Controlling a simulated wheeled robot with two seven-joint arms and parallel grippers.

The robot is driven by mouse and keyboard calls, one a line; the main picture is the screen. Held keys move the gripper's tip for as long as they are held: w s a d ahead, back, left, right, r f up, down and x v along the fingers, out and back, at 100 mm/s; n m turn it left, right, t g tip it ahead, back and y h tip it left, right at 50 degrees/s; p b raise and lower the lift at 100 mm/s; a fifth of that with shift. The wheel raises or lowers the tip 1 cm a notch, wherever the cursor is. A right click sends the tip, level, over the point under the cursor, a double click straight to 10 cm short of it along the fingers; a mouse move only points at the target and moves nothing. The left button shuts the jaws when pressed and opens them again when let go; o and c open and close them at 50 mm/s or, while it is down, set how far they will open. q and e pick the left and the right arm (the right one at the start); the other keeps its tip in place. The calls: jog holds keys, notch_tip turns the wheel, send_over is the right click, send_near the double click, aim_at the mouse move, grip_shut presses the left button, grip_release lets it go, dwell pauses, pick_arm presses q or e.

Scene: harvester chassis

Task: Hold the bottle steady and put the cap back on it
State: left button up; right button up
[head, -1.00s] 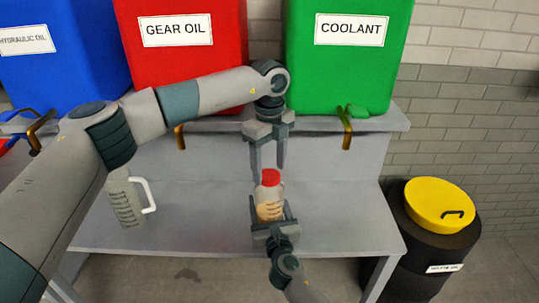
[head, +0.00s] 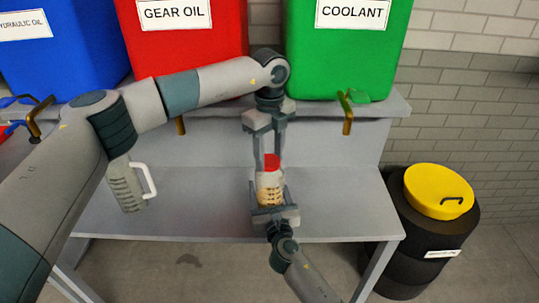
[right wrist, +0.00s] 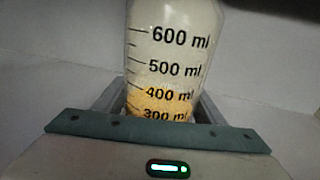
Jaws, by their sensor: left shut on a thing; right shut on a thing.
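A clear bottle (head: 270,188) with amber liquid stands upright over the workbench, and its red cap (head: 272,162) sits at its top. How far the cap is seated cannot be told. My right gripper (head: 270,210) comes from the front and is shut on the bottle's lower part. The right wrist view shows the bottle (right wrist: 172,50) close up with black ml marks, the liquid near the 400 mark, and the top out of frame. My left gripper (head: 271,160) points down from above, its fingers shut on the cap's two sides.
A grey workbench (head: 200,215) carries a jug (head: 126,187) at left. Behind stand a red gear oil tank (head: 185,60), a green coolant tank (head: 350,60) and a blue tank (head: 60,50) with taps. A black drum with a yellow lid (head: 438,190) stands at right.

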pick_arm(q)
jog(key=m, duration=1.3)
jog(key=shift+m, duration=0.3)
jog(key=m, duration=0.8)
jog(key=shift+m, duration=0.4)
jog(key=m, duration=0.8)
jog(key=shift+m, duration=0.3)
jog(key=m, duration=0.4)
jog(key=o, duration=1.3)
jog(key=shift+f, duration=0.1)
jog(key=shift+c, duration=0.2)
